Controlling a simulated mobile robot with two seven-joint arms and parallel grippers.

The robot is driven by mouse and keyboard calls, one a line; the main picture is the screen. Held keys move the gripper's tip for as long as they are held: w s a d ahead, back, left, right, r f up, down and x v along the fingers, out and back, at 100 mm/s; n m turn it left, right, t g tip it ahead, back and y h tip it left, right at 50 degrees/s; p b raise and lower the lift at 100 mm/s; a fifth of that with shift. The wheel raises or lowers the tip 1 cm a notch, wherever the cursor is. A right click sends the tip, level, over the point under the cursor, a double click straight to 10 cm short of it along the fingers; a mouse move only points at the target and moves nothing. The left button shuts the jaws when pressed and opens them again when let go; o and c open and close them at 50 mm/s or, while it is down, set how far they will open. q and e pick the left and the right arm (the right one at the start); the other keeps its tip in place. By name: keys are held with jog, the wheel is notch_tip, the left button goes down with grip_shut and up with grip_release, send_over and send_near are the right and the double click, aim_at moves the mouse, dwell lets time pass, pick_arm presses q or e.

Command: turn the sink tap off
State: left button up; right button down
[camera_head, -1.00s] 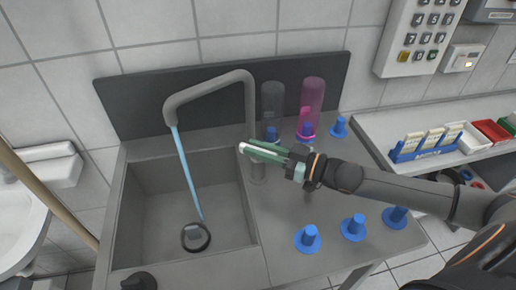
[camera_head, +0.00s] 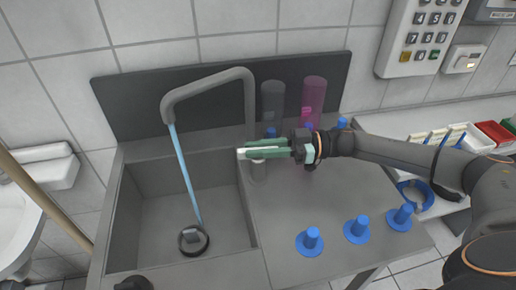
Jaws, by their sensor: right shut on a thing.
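The grey sink tap (camera_head: 208,86) rises behind the basin, and its spout bends over it. A blue stream of water (camera_head: 183,170) runs from the spout to the drain (camera_head: 194,239). My right gripper (camera_head: 243,153) comes in from the right, with its green fingers at the lower part of the tap. The fingers are shut on the tap's handle there and hide it. A short grey cylinder, the tap's base (camera_head: 258,170), shows just below the fingers. My left gripper is not in view.
A grey bottle (camera_head: 272,103) and a pink bottle (camera_head: 313,97) stand behind my right gripper. Blue flanged pegs (camera_head: 311,239) stand along the counter's front right. The basin (camera_head: 160,250) is open to the left. A side table with trays (camera_head: 493,132) is at the right.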

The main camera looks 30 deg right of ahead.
jog(key=shift+n+g+y, duration=0.3)
jog(key=shift+n+g, duration=0.3)
jog(key=shift+g, duration=0.3)
jog(key=c, duration=0.8)
grip_release()
jog(key=b+v, duration=0.3)
jog(key=v, duration=0.9)
jog(key=shift+d, duration=0.3)
jog(key=shift+w, duration=0.1)
